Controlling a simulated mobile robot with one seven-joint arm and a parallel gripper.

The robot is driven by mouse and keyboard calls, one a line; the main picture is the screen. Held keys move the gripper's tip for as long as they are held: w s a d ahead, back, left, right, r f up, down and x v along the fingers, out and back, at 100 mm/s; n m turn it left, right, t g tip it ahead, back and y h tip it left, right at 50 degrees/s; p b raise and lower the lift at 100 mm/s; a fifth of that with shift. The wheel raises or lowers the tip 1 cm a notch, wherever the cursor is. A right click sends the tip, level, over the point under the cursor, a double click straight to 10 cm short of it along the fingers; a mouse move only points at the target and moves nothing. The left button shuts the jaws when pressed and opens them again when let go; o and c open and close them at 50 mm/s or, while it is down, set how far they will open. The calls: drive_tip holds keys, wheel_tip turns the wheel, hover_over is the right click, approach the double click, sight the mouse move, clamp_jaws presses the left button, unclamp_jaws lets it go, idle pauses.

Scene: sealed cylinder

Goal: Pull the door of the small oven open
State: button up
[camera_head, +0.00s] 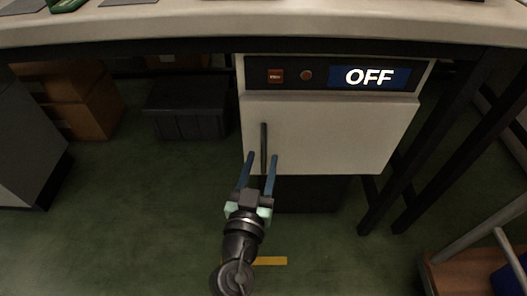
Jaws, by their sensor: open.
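The small oven is a white box under the table, with a dark panel (318,76) on top that reads OFF. Its pale front door (335,135) looks closed. A dark vertical handle bar (263,140) sits near the door's left edge. My gripper (262,160) is in front of the door's lower left, with its two blue fingers open and pointing toward the door. The lower end of the handle appears between the fingertips. I cannot tell whether either finger touches it.
The pale tabletop (200,24) overhangs the oven. A dark crate (188,108) and cardboard boxes (85,100) stand at the back left. Dark table legs (400,160) are at the right, and a cart (475,262) is at the lower right. The green floor (130,220) at left is clear.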

drive_tip(key=shift+w+d, duration=0.15)
drive_tip(key=shift+w, duration=0.55)
drive_tip(key=shift+w+d, duration=0.15)
drive_tip(key=shift+w, duration=0.55)
clamp_jaws()
idle(0.4)
